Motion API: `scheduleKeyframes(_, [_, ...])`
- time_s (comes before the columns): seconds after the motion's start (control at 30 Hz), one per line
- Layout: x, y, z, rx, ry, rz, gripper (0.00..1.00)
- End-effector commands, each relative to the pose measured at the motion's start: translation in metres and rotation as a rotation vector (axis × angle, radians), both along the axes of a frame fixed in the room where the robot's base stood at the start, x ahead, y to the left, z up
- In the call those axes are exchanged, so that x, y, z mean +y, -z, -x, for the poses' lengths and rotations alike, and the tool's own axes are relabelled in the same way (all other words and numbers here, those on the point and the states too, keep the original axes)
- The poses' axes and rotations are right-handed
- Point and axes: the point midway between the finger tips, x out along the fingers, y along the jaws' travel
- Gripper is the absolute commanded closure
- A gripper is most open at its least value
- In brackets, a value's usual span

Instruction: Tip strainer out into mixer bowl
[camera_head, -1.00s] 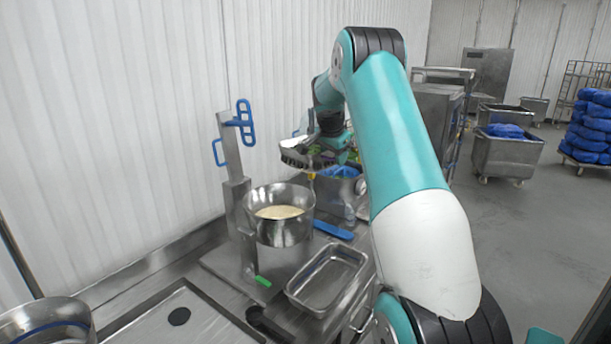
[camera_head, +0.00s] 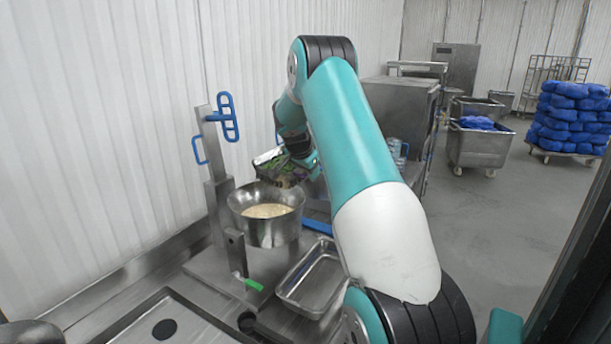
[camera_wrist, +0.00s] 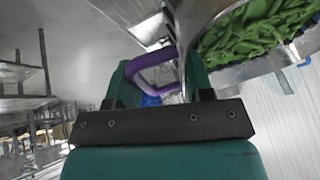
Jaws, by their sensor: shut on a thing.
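The strainer (camera_head: 283,181) is a metal basket holding green vegetables (camera_wrist: 250,30). It hangs close above the far rim of the mixer bowl and looks tilted. In the wrist view its metal side (camera_wrist: 192,22) and purple handle (camera_wrist: 150,62) show. My gripper (camera_wrist: 163,88) is shut on the strainer by this handle; in the head view my gripper (camera_head: 308,162) is at the strainer's right, partly hidden by the arm. The mixer bowl (camera_head: 267,230) is round shiny steel, upright on its stand, with pale grainy food (camera_head: 267,210) inside. No green shows in the bowl.
A steel post with blue handles (camera_head: 228,118) rises left of the bowl. An empty steel tray (camera_head: 292,292) lies in front right of it. A blue object (camera_head: 318,226) lies behind the tray. The ribbed white wall is close behind the bowl.

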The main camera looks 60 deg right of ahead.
Motion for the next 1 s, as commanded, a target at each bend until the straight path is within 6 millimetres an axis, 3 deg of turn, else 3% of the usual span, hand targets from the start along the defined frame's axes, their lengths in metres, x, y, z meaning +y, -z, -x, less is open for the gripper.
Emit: scheduleKeyframes(1.0, [0.027, -0.056, -0.005, 0.078, -0.005, 0.834, 1.00])
